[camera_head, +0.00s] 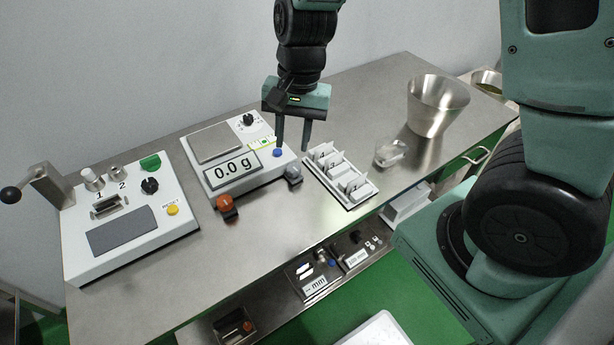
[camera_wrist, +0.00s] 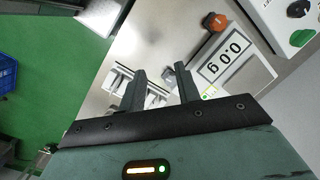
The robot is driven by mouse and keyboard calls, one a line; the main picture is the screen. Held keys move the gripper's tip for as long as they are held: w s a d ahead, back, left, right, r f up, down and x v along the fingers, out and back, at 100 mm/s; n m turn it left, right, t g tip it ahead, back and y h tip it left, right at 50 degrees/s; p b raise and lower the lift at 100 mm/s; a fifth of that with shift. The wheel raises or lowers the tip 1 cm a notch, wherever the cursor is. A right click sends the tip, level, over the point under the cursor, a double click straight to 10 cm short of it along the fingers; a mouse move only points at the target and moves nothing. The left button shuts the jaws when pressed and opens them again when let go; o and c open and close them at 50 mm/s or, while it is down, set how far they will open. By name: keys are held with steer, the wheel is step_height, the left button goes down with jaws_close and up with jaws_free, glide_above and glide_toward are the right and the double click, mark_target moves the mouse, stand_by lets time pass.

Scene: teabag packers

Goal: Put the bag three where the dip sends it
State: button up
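A white rack (camera_head: 368,197) holds several small white bags in numbered slots, near the middle of the bench. The numbers are too small to read surely, so I cannot tell which is bag three. The rack also shows partly in the wrist view (camera_wrist: 113,88), behind a finger. My gripper (camera_head: 292,148) points down above the bench, between the scale and the rack. Its two fingers are apart with nothing between them, as the wrist view (camera_wrist: 159,70) also shows. A scale (camera_head: 205,180) reads 0.0 g, and its metal pan (camera_head: 214,142) is empty.
A white machine (camera_head: 150,240) with a lever, sockets 1 and 2 and a dark screen stands left. An orange-topped piece (camera_head: 226,205) and a grey one (camera_head: 293,174) stand before the scale. A clear dish (camera_head: 390,153) and metal bucket (camera_head: 437,105) are right. Lower trays line the bench front.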

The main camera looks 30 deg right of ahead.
steer(key=s+a+r+n, duration=0.3)
steer(key=s+a+n, duration=0.1)
steer(key=s+n, duration=0.3)
steer(key=s+a+r+n+h, duration=0.1)
steer(key=s+a+r+n, duration=0.3)
steer(key=s+n, duration=0.4)
steer(key=shift+s+a+r, duration=0.15)
steer(key=shift+s, duration=1.1)
